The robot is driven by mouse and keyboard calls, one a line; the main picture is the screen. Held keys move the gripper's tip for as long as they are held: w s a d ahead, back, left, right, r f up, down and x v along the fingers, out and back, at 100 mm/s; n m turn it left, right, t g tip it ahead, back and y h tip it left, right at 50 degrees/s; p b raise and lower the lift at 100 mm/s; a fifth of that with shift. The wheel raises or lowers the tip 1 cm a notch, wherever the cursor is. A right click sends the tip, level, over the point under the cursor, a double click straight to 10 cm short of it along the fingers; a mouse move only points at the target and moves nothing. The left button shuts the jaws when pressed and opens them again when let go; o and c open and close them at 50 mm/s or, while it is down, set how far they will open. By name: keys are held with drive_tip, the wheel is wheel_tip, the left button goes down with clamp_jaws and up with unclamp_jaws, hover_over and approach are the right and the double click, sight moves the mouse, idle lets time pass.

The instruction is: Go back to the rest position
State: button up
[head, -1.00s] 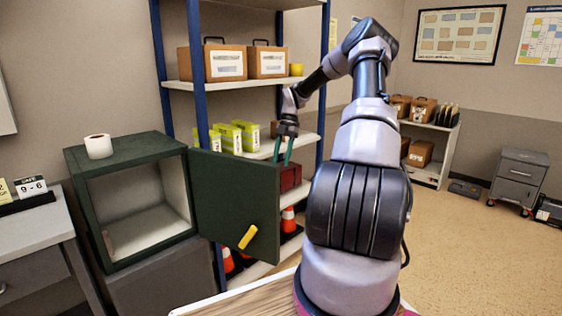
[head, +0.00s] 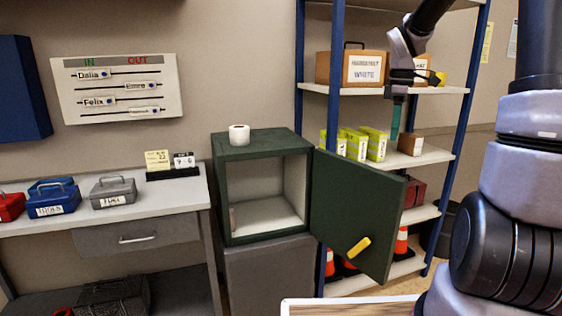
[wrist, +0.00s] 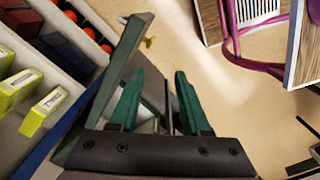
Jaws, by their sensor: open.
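My gripper (head: 397,118) hangs pointing down in front of the shelf rack, right of the green boxes, in the head view. In the wrist view its two green fingers (wrist: 156,95) stand apart with nothing held between them. The dark green safe (head: 221,190) stands with its door (head: 357,212) swung open to the right. The door has a yellow handle (head: 359,247). Below the gripper in the wrist view are the edge of the open door (wrist: 125,60) and its yellow handle (wrist: 150,42).
A blue-posted shelf rack (head: 454,90) holds a labelled brown box (head: 335,68), green-yellow boxes (head: 375,143) and traffic cones (head: 401,241). A white roll (head: 239,134) stands on the safe. A desk (head: 150,208) with cash boxes is at left. Open floor shows in the wrist view (wrist: 215,75).

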drive_tip(key=s+a+r+m+t, duration=0.2)
drive_tip(key=s+r+m, duration=0.1)
drive_tip(key=s+m, duration=0.2)
drive_tip(key=s+a+r+m+t+y, duration=0.1)
drive_tip(key=s+a+r+m+t, duration=0.1)
drive_tip(key=s+m, duration=0.4)
drive_tip(key=s+a+r+m+t+y, duration=0.1)
drive_tip(key=s+a+r+m+t, duration=0.1)
drive_tip(key=s, duration=0.8)
wheel_tip(320, 180, up, 3)
drive_tip(key=a+m, duration=0.1)
drive_tip(key=m, duration=0.2)
drive_tip(key=shift+s+m+t, duration=0.15)
drive_tip(key=shift+m+t, duration=0.15)
drive_tip(key=shift+t, duration=0.1)
